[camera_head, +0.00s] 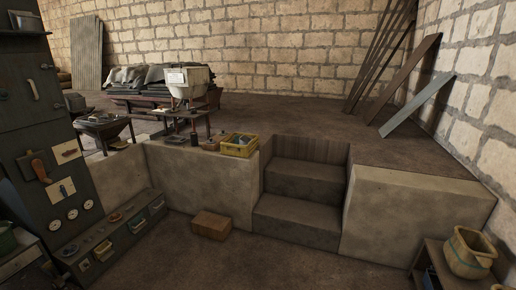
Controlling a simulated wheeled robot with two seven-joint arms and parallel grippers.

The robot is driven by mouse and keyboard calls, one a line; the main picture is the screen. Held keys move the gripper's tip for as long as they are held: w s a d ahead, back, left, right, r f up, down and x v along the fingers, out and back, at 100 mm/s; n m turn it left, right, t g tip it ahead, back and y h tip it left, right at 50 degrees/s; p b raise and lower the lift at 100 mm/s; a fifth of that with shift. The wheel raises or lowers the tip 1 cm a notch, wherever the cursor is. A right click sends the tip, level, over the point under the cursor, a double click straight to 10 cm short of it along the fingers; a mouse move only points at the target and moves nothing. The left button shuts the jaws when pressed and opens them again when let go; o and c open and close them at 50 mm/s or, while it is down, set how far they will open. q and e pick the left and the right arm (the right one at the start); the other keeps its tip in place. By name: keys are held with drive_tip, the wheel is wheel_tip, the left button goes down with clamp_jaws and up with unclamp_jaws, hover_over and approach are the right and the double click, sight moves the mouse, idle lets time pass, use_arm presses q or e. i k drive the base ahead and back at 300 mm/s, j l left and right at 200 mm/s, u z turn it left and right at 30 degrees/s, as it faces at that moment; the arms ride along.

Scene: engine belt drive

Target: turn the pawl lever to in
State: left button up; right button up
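A dark upright panel (20,125) stands at the left edge. It carries a pale handle (34,89) high up, a brown-handled lever (40,169) on a dark plate, a small reddish part on a light plate (67,152), and a small lever on a pale plate (62,189). I cannot tell which of these is the pawl lever, and no markings are legible. Neither of my grippers is in view.
Below the panel is a low drawer unit (115,232). A concrete ledge (205,183) with dark steps (298,222) lies beyond. A cardboard box (211,225) sits on the floor before it. A woven basket (468,253) stands at the lower right. The middle floor is clear.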

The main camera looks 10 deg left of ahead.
sight(68, 153)
drive_tip(key=i+j+u, duration=0.1)
drive_tip(key=i+u, duration=0.6)
drive_tip(key=u, duration=0.15)
drive_tip(key=i+u, duration=0.45)
drive_tip(key=i+l+u, duration=0.2)
drive_tip(key=u, duration=0.25)
drive_tip(key=i+l+u, duration=0.2)
drive_tip(key=i, duration=0.4)
drive_tip(key=i+l+u, duration=0.15)
drive_tip(key=i, duration=0.45)
